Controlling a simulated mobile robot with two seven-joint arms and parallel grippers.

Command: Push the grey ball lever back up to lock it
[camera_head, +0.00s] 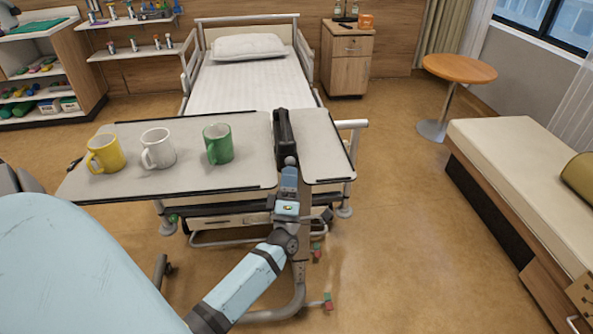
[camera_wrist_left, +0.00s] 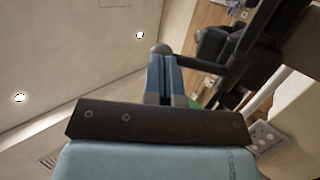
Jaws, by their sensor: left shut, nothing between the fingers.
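The grey ball (camera_head: 291,160) of the lever sits at the near end of the black mechanism (camera_head: 284,134), in the gap between the two panels of the overbed table (camera_head: 243,173). My left gripper (camera_head: 289,173) is shut and empty, just below the ball and pointing up at it. In the left wrist view the shut fingers (camera_wrist_left: 165,60) end right at the grey ball (camera_wrist_left: 160,48), and the lever runs right to the black mechanism (camera_wrist_left: 213,46). I cannot tell whether they touch. My right gripper is not in view.
A yellow mug (camera_head: 104,154), a white mug (camera_head: 158,149) and a green mug (camera_head: 218,144) stand on the larger left panel. The small right panel (camera_head: 317,140) is bare. The bed (camera_head: 250,85) is behind. Open floor (camera_head: 400,230) lies to the right, before the couch (camera_head: 530,165).

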